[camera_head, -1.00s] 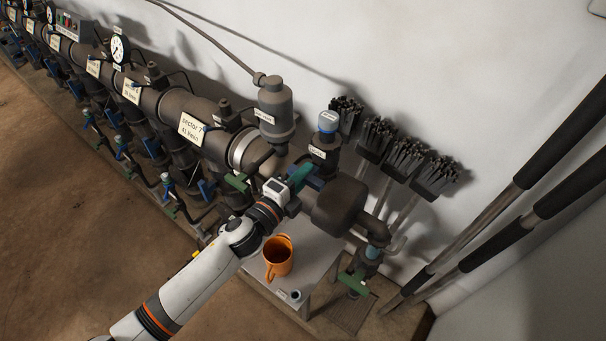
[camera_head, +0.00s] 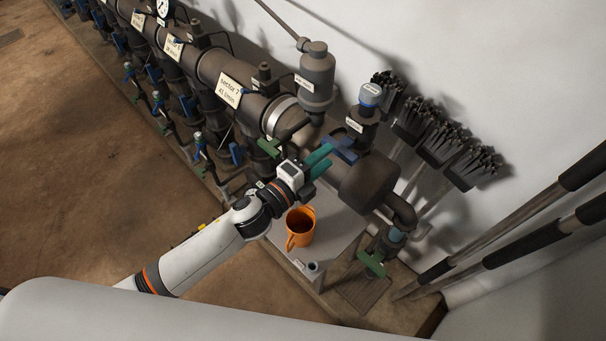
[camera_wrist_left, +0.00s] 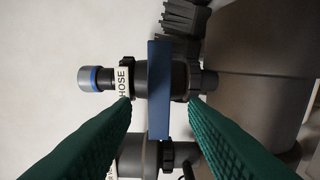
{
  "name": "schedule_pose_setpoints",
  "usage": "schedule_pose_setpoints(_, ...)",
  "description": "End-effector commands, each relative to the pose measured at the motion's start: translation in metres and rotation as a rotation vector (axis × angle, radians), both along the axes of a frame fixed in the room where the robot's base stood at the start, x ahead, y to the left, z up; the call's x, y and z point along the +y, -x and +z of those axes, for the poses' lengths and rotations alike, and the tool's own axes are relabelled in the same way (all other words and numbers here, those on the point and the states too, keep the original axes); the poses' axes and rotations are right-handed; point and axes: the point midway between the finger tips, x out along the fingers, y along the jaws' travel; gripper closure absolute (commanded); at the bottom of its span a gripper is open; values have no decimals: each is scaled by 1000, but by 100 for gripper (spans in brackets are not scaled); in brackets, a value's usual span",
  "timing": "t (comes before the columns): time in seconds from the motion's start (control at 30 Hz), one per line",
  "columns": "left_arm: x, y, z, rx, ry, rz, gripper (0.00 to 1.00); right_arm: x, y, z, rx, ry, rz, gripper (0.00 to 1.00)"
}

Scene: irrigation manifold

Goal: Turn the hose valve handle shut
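The hose valve has a flat blue handle (camera_head: 343,150) below a dark fitting with a blue-grey cap (camera_head: 370,95). In the left wrist view the blue handle (camera_wrist_left: 160,90) stands as a long upright bar beside the HOSE label (camera_wrist_left: 124,80). My left gripper (camera_head: 326,160) has teal fingers and is right at the handle in the head view. In the left wrist view its fingers (camera_wrist_left: 160,103) are spread apart, with the bar between them in the picture and a gap on each side. No contact shows. The right gripper is in neither view.
An orange mug (camera_head: 300,227) stands on a small grey table (camera_head: 338,228) below my left wrist. A dark rounded body (camera_head: 368,183) and a green-handled valve (camera_head: 371,264) are to the right. Brushes (camera_head: 437,135) line the wall. Sector pipework with green and blue handles runs left.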

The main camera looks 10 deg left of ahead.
Motion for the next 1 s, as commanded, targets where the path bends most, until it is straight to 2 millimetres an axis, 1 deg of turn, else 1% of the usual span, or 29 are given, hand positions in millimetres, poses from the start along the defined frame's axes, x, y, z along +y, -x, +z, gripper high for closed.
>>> schedule_pose_setpoints(0.03, 8, 10, -5, 2, -2, 0, 60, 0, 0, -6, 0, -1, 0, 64)
schedule_pose_setpoints(0.2, 27, 37, -4, 2, -2, 1, 60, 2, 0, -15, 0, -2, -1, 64)
schedule_pose_setpoints(0.3, 35, 49, -4, 3, -1, 1, 60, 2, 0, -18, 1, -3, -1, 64)
schedule_pose_setpoints(0.4, 40, 55, -2, 2, 0, 1, 60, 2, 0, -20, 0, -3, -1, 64)
schedule_pose_setpoints(0.53, 42, 58, 0, 1, 1, 0, 60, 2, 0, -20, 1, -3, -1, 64)
schedule_pose_setpoints(1.0, 42, 58, 0, 2, 1, 1, 60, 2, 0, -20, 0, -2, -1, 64)
